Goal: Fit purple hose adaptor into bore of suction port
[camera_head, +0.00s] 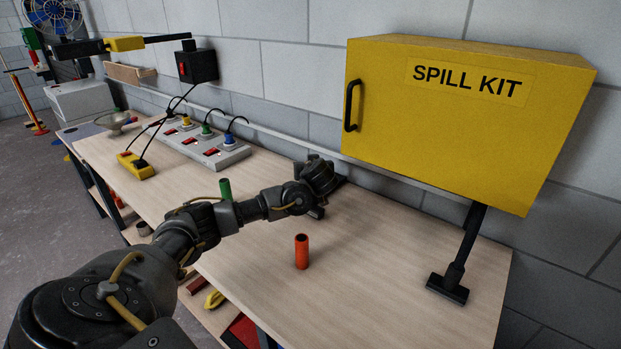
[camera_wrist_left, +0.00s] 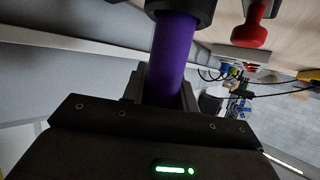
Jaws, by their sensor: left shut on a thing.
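The purple hose adaptor (camera_wrist_left: 171,58) is a smooth cylinder held between the fingers of my left gripper (camera_wrist_left: 160,85) in the left wrist view. Its far end meets a dark rounded part (camera_wrist_left: 182,10) at the top edge, perhaps the suction port. I cannot tell whether the adaptor is inside it or only overlaps it in the picture. In the head view my left gripper (camera_head: 317,210) is low over the back of the bench, and the adaptor is hidden there. My right gripper is in neither view.
On the wooden bench (camera_head: 380,260) stand an orange tube (camera_head: 301,251) and a green cylinder (camera_head: 225,189). A yellow spill kit cabinet (camera_head: 440,130) overhangs the bench's right side. A power strip (camera_head: 205,148) lies at the back left. A red knob (camera_wrist_left: 249,35) is close by in the wrist view.

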